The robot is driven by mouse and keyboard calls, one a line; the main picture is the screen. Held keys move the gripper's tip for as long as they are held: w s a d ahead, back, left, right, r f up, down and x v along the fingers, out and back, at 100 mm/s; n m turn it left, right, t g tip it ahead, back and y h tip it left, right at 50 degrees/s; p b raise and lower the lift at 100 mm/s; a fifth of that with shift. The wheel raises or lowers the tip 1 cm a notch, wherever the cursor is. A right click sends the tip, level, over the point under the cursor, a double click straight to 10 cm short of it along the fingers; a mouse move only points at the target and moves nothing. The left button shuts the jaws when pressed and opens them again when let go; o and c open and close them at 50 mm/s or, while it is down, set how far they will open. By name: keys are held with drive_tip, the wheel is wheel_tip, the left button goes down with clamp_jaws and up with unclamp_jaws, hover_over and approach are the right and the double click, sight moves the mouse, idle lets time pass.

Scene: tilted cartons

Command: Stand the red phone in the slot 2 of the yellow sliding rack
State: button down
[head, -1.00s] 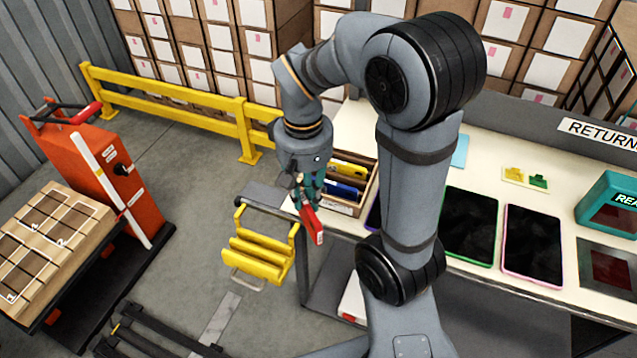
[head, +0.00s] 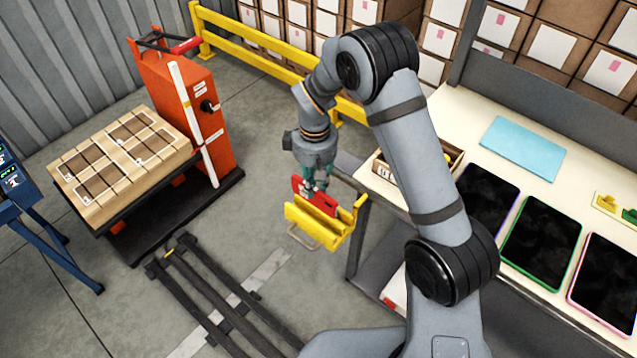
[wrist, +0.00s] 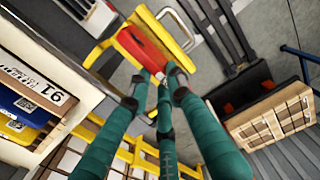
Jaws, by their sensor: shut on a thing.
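The red phone (head: 318,196) is in my gripper (head: 314,188), which is shut on it. In the wrist view the phone (wrist: 138,48) lies between the teal fingers (wrist: 160,85), over the yellow rack. The yellow sliding rack (head: 318,228) stands out from the table's left end, with a grey wire handle at its front. The phone is tilted, at or just above the rack's slots; its lower edge is hidden behind the front yellow bar. I cannot tell whether it touches the rack or which slot it is over.
A wooden carton with phones (wrist: 30,100) sits on the table near the rack. Several tablets (head: 541,243) and a blue sheet (head: 522,148) lie on the white table. A red pallet lifter (head: 185,100) with cartons stands at left.

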sight(316, 204)
drive_tip(key=shift+f+b, duration=3.5)
drive_tip(key=shift+f, duration=0.95)
drive_tip(key=shift+f+b, duration=0.3)
drive_tip(key=c, duration=1.5)
unclamp_jaws()
drive_tip(key=shift+r, duration=0.1)
wheel_tip(316, 204, up, 12)
drive_tip(key=shift+f, duration=0.1)
